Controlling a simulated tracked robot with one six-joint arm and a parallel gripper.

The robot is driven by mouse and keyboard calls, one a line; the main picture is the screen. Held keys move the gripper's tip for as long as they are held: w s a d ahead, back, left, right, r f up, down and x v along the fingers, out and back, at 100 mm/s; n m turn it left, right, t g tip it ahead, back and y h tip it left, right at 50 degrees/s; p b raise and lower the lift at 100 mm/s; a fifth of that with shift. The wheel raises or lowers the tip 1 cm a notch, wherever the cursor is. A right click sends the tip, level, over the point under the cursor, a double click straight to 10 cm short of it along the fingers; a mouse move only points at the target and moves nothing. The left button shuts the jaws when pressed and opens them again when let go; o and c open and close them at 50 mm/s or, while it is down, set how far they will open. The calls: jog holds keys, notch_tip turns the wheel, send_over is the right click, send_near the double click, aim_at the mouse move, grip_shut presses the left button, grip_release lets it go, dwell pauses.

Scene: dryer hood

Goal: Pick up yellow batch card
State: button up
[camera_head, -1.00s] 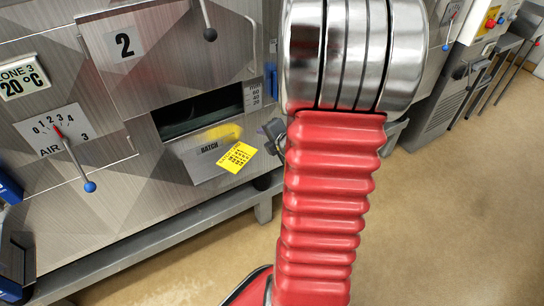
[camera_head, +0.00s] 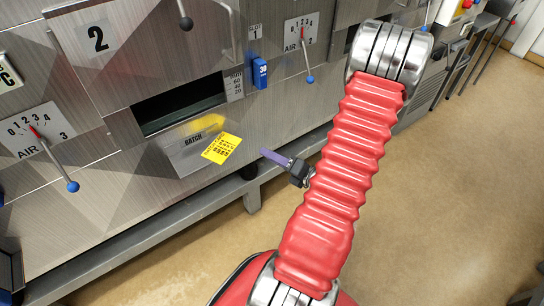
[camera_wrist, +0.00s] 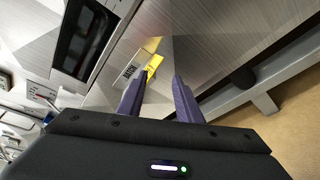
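The yellow batch card (camera_head: 222,148) has black print and sits tilted at the front of a metal holder marked BATCH (camera_head: 196,143), below the dark slot of the machine. In the wrist view the card (camera_wrist: 153,65) shows as a yellow patch beyond and between my fingertips, partly hidden by the left finger. My gripper (camera_head: 267,154) is to the right of the card in the head view, apart from it. In the wrist view its two purple fingers (camera_wrist: 157,80) are spread with nothing between them.
The dark slot (camera_head: 180,105) opens above the holder. A blue tag marked 30 (camera_head: 260,72) and levers with blue knobs (camera_head: 310,79) stick out from the machine front. A grey rail (camera_head: 150,228) runs along its base. The tan floor (camera_head: 440,190) at right is clear.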

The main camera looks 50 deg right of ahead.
aim_at(238, 140)
jog(key=shift+w, duration=0.1)
jog(key=shift+w+d+f, duration=0.15)
jog(key=shift+w+f, duration=0.3)
jog(key=shift+w, duration=1.8)
jog(key=shift+w+d+f, duration=0.1)
jog(key=shift+w+f, duration=0.35)
jog(key=shift+w, duration=1.75)
jog(key=shift+w+d+f, duration=0.15)
jog(key=shift+w+f, duration=0.3)
jog(key=shift+w, duration=1.8)
jog(key=shift+c, duration=0.6)
grip_shut()
